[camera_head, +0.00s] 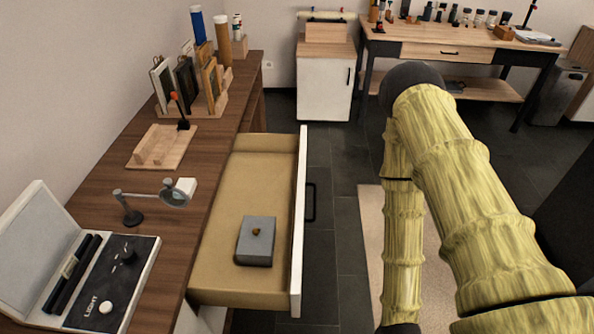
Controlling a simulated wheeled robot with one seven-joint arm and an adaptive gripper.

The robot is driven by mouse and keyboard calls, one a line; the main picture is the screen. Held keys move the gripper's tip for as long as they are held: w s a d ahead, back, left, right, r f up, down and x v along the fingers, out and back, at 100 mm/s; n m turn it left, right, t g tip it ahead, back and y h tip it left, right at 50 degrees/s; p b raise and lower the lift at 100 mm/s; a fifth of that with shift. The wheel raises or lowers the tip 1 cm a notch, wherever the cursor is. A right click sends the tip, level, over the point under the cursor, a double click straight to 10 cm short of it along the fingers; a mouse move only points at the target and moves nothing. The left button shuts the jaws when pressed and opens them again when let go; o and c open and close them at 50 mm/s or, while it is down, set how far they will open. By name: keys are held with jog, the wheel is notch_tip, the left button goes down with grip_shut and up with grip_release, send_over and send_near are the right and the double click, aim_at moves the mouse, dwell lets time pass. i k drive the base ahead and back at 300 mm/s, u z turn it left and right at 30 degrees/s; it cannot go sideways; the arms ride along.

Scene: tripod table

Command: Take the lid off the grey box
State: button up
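The grey box (257,250) sits inside an open drawer (222,240), toward its near end. Its flat grey lid (257,232) is on top, with a small brown knob (256,231) in the middle. My yellow, bamboo-textured arm fills the right side of the head view, apart from the drawer and the box. My gripper is not in view; the arm runs down past the bottom edge of the picture.
The white drawer front (299,220) with a dark handle (311,202) stands between the box and my arm. The wooden desk (160,205) on the left carries a magnifier (132,214), a light panel (118,278) and racks. The drawer's far part is empty.

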aim_at(256, 236)
jog(key=k, duration=1)
jog(key=z, duration=1.2)
jog(key=i, duration=1)
jog(key=u, duration=1.5)
